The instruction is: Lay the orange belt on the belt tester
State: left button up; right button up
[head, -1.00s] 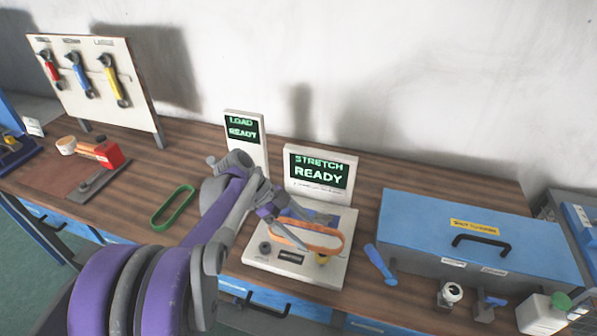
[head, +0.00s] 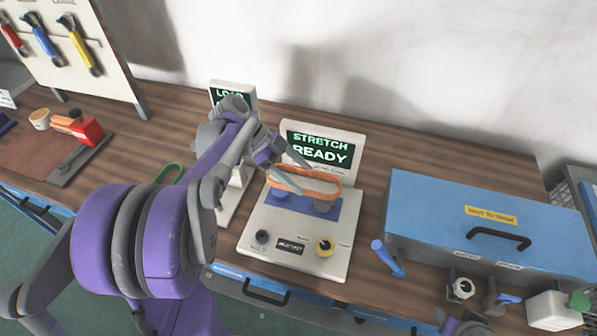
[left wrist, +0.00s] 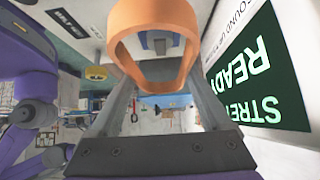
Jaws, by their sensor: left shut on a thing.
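The orange belt (head: 318,192) is a closed oval loop held by my left gripper (head: 297,168). Whether the belt touches the rollers is unclear. In the left wrist view the belt (left wrist: 123,22) fills the top middle, at the tips of my left gripper's fingers. A grey and purple part at the bottom right edge of the head view looks like my right gripper (head: 465,326), but its jaws are not clear.
The tester's screen (head: 322,150) reads STRETCH READY, close behind the belt. A second LOAD screen (head: 230,95) is partly hidden by my left arm. A green belt (head: 168,173) lies left. A blue-handled tool (head: 387,258) and a blue box (head: 440,215) are right.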

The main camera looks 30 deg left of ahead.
pick_arm(q)
jog(key=shift+a, duration=0.1)
jog(key=shift+f+b, duration=0.9)
jog(key=shift+f, duration=1.05)
pick_arm(e)
jog(key=f, duration=0.1)
jog(key=s+f, duration=0.1)
jog(key=f, duration=0.1)
jog(key=shift+s, duration=0.1)
pick_arm(q)
jog(key=shift+w, duration=0.1)
jog(key=shift+f+b, duration=1.4)
jog(key=shift+f, duration=0.75)
pick_arm(e)
jog(key=shift+s+f, duration=0.25)
jog(key=shift+f, duration=0.6)
jog(key=shift+s+f, duration=0.25)
jog(key=shift+f, duration=0.55)
pick_arm(q)
jog(key=o, duration=1.2)
jog(key=shift+o, duration=0.2)
